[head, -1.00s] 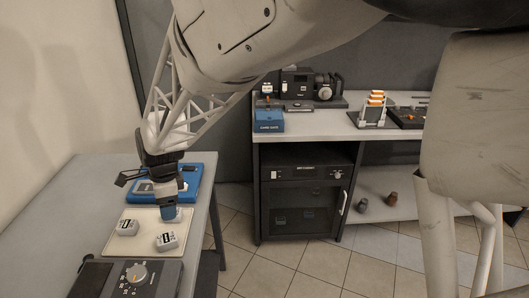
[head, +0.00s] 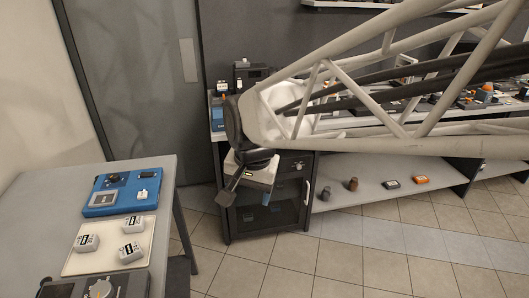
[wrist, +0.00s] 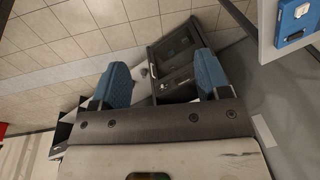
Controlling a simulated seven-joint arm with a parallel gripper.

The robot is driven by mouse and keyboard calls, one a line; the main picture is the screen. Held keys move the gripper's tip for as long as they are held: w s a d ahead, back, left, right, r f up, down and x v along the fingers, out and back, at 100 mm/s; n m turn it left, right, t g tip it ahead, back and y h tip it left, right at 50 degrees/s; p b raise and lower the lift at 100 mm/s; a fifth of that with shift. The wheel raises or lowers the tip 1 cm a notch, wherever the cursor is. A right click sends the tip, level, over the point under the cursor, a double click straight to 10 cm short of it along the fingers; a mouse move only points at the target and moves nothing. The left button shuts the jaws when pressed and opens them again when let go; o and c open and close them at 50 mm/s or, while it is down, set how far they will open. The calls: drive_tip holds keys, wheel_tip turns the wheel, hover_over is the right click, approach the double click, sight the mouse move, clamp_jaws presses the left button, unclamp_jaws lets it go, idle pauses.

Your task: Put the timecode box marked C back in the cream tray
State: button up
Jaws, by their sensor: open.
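The cream tray (head: 107,257) lies on the grey table at the lower left of the head view. Three white timecode boxes with dark labels stand on it: one at the left (head: 87,242), one at the back right (head: 132,224) and one at the front right (head: 131,252). Their letters are too small to read, so I cannot tell which is C. My gripper is open and empty in the wrist view (wrist: 162,78), its two blue fingers wide apart. In the head view it is off to the right of the table, in front of the cabinet; its fingertips are not clear there.
A blue case (head: 100,199) with small items lies behind the tray. A dark panel with a knob (head: 103,288) is in front. The dark cabinet (head: 240,222) stands under the back counter. Its lower shelf (head: 350,205) holds two cups and two small devices. Tiled floor lies between.

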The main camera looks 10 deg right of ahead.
drive_tip(key=s+d+n+t+h, duration=0.1)
drive_tip(key=s+d+n, duration=0.3)
drive_tip(key=s+d, duration=0.7)
drive_tip(key=shift+s+n, duration=0.4)
drive_tip(key=shift+s, duration=0.2)
drive_tip(key=shift+d, duration=0.1)
idle(0.4)
